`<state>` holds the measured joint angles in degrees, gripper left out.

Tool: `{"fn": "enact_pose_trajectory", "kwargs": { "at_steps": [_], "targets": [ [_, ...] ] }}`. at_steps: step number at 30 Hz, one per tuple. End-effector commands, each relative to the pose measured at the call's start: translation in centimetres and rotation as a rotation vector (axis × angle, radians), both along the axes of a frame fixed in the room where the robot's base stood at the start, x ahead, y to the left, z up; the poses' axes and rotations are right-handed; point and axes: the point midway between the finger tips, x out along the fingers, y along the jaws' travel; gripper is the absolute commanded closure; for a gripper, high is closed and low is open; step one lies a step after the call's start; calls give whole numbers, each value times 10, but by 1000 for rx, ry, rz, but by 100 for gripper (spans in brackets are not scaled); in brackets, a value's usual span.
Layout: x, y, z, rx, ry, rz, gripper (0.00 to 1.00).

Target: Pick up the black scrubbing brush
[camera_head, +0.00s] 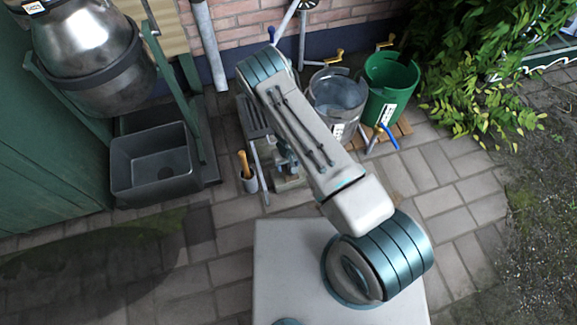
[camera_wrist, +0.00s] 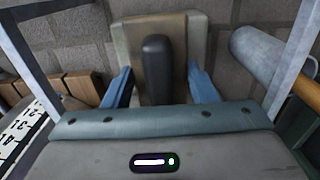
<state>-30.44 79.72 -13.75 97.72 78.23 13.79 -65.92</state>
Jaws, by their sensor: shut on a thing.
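The black scrubbing brush (camera_wrist: 156,68) shows in the wrist view as a dark, rounded upright shape between my two blue fingertips. My gripper (camera_wrist: 160,86) is shut on it. A pale beige-grey block (camera_wrist: 194,35) shows behind and around the dark shape; I cannot tell whether the brush touches it. The brush's lower part is hidden behind my gripper's body. In the head view my arm covers most of the gripper, and I cannot make out the brush there.
A grey cylinder (camera_wrist: 258,52) with a wooden handle (camera_wrist: 307,92) is close on the right in the wrist view. A dark basin (camera_head: 150,165) stands left. Paving at right is clear.

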Motion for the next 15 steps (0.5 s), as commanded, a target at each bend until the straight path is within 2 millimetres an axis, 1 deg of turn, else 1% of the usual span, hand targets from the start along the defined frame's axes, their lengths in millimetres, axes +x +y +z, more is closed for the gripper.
{"fn": "enact_pose_trajectory", "kwargs": {
  "at_steps": [1,2,3,7,8,11,15],
  "targets": [
    [1,0,21,3,-2,-1,78],
    [-1,-4,17,3,1,-7,78],
    [-4,-10,18,4,1,-10,78],
    [-12,-24,28,3,1,-11,78],
    [-15,-26,27,3,3,-11,78],
    [-20,-34,32,3,4,-10,78],
    [-26,-46,42,3,2,-6,78]
  ]
}}
